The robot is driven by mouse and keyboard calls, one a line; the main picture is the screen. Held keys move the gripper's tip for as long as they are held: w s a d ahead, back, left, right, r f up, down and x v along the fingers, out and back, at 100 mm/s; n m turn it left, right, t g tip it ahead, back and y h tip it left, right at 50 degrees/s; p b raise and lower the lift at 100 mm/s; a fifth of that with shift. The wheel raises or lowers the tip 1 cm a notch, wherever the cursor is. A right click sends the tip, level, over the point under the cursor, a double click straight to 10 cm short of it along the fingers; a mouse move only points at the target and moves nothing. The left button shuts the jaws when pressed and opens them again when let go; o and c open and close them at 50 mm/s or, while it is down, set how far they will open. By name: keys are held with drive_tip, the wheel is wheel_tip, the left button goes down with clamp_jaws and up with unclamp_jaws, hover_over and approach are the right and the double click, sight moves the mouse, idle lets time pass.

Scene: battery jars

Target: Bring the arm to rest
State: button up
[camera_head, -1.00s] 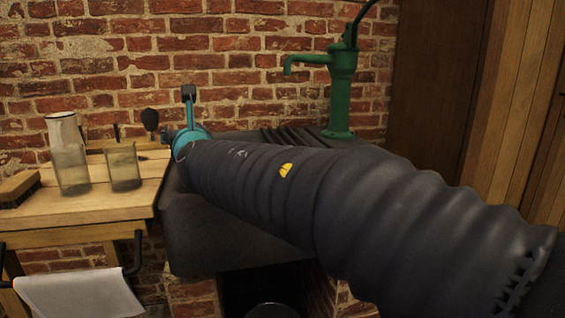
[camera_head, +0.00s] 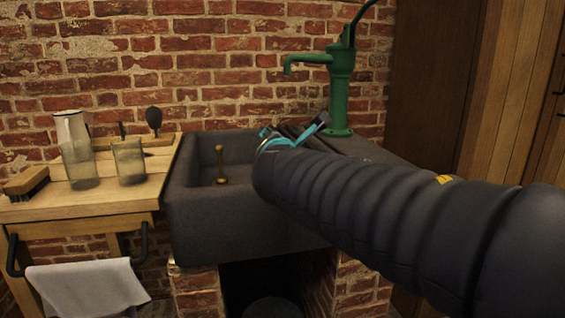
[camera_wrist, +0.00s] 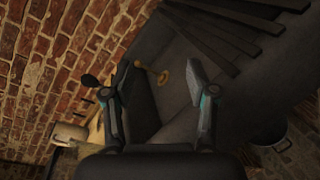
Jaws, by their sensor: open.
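My gripper (camera_wrist: 160,88) is open in the wrist view, its two fingers spread apart with nothing between them touching the pads. In the head view my black-sleeved arm reaches in from the right, and its teal wrist end is above the right part of the dark stone sink (camera_head: 205,240). The fingers are mostly hidden behind the wrist there. A brass plug-like piece (camera_head: 220,168) stands in the sink basin, apart from the gripper; it also shows beyond the fingers in the wrist view (camera_wrist: 162,76).
Two glass jars (camera_head: 78,165) (camera_head: 129,162), a brush (camera_head: 27,183) and a pale jug (camera_head: 70,127) stand on the wooden table (camera_head: 100,205) at left. A green hand pump (camera_head: 340,92) stands behind the sink. A cloth (camera_head: 85,288) hangs from the table's front rail.

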drive_tip(key=s+d+f+m+g+h, duration=0.2)
drive_tip(key=s+d+f+m+g, duration=0.1)
drive_tip(key=s+d+f+m, duration=0.5)
drive_tip(key=s+d+f+m+g+h, duration=0.2)
drive_tip(key=s+d+f+m, duration=0.15)
drive_tip(key=d+m, duration=0.45)
drive_tip(key=s+f+m+g+y, duration=0.3)
drive_tip(key=s+f+m+g, duration=0.2)
drive_tip(key=s+f+m, duration=0.6)
drive_tip(key=s+f, duration=0.2)
drive_tip(key=s, duration=0.4)
drive_tip(key=shift+s+d+f+g, duration=0.15)
drive_tip(key=shift+d+g, duration=0.1)
drive_tip(key=shift+g, duration=0.15)
